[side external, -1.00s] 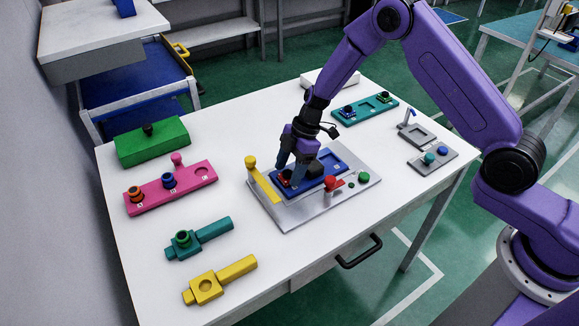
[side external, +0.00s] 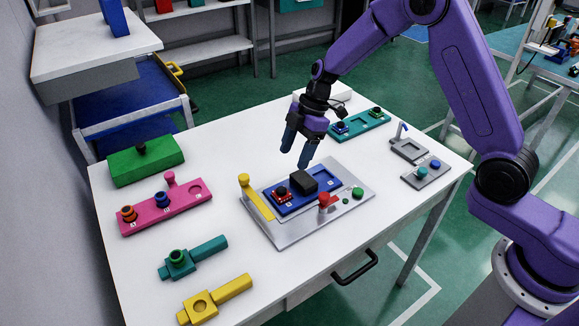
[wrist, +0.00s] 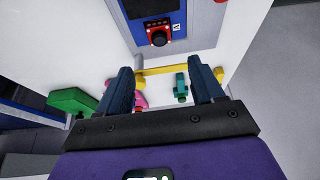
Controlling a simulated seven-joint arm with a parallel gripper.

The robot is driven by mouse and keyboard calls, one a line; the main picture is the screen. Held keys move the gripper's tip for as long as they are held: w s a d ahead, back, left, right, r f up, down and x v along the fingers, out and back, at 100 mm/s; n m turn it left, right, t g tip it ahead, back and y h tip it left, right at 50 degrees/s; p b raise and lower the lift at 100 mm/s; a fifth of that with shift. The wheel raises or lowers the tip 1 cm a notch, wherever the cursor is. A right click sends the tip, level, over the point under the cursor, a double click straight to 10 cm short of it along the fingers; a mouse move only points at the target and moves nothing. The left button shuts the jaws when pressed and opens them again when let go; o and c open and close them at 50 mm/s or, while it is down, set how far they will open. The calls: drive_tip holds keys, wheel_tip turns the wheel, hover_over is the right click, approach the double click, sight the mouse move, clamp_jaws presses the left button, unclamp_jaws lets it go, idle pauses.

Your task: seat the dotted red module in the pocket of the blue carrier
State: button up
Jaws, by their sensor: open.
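The red module (side external: 282,193) with a black knob is at the left end of the blue carrier (side external: 316,197). Its light dots show on the red top in the wrist view (wrist: 151,26). I cannot tell whether it sits flush in the pocket, whose edges are mostly hidden by it. A black block (side external: 303,181) stands on the carrier beside the module. My gripper (side external: 294,153) is raised above the far side of the carrier, apart from the module, its two fingers spread and empty. The spread fingers also show in the wrist view (wrist: 162,78).
The carrier lies on a grey plate (side external: 283,237) with a yellow bar (side external: 257,198), a red knob (side external: 323,199) and green buttons. Pink (side external: 165,208), green (side external: 147,164) and teal (side external: 362,126) pieces stand around.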

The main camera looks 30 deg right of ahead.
drive_tip(key=s+r+m+g+h, duration=0.1)
drive_tip(key=s+r, duration=0.3)
drive_tip(key=s, duration=0.4)
drive_tip(key=s+r+m+h, duration=0.1)
drive_tip(key=s+r, duration=0.4)
drive_tip(key=s, duration=0.3)
drive_tip(key=s+d+m, duration=0.1)
drive_tip(key=s+d, duration=0.2)
drive_tip(key=s, duration=0.3)
drive_tip(key=s+d+r+m+h, duration=0.1)
drive_tip(key=s+d, duration=0.3)
drive_tip(key=s, duration=0.3)
drive_tip(key=s+d+m+t+h, duration=0.1)
drive_tip(key=s+d, duration=0.2)
drive_tip(key=s, duration=0.3)
drive_tip(key=shift+s+d+r, duration=0.15)
drive_tip(key=shift+s+r, duration=0.2)
drive_tip(key=shift+r, duration=0.05)
